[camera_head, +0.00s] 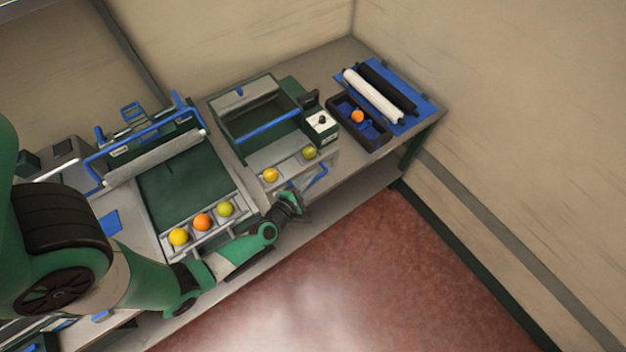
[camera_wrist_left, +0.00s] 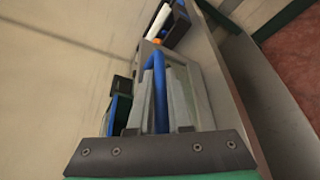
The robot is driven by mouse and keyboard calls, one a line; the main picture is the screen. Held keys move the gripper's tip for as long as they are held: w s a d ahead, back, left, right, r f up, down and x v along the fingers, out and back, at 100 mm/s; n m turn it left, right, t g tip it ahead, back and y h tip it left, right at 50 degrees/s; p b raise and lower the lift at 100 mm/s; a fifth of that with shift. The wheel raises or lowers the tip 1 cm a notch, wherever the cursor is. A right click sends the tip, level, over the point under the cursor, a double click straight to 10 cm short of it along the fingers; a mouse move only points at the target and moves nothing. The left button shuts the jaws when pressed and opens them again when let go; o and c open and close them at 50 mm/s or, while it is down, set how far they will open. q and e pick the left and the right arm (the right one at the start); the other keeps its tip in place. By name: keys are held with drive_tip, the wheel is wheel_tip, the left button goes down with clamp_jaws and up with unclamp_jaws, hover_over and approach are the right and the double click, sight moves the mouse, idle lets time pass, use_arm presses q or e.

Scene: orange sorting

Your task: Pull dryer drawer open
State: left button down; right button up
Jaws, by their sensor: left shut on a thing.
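The dryer (camera_head: 258,108) is a dark green box with a grey lid and a blue bar, standing mid-bench. A pale grey tray-like front (camera_head: 290,161) below it carries a yellow fruit (camera_head: 270,174) and a yellow-green fruit (camera_head: 309,152). A blue handle (camera_head: 318,176) shows at its front side. My left gripper (camera_head: 298,198) is at this handle, above the bench's front edge. In the left wrist view the blue handle (camera_wrist_left: 156,85) runs between the grey fingers, which are shut on it. How far the drawer stands out is hard to tell. My right gripper is not in view.
Left of the dryer, a green bed with a roller (camera_head: 155,160) has three fruits in front. Right of it are a white switch box (camera_head: 320,124), a black crate (camera_head: 373,142) with an orange, and a blue mat (camera_head: 425,103) with rolls. The red floor in front is clear.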

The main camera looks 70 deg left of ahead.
use_arm(q)
drive_tip(key=shift+a, duration=0.1)
drive_tip(key=c, duration=0.8)
unclamp_jaws()
drive_tip(key=shift+c, duration=0.2)
drive_tip(key=p+v, duration=0.2)
drive_tip(key=v, duration=0.9)
drive_tip(key=shift+s+p, duration=0.3)
drive_tip(key=shift+r, duration=0.1)
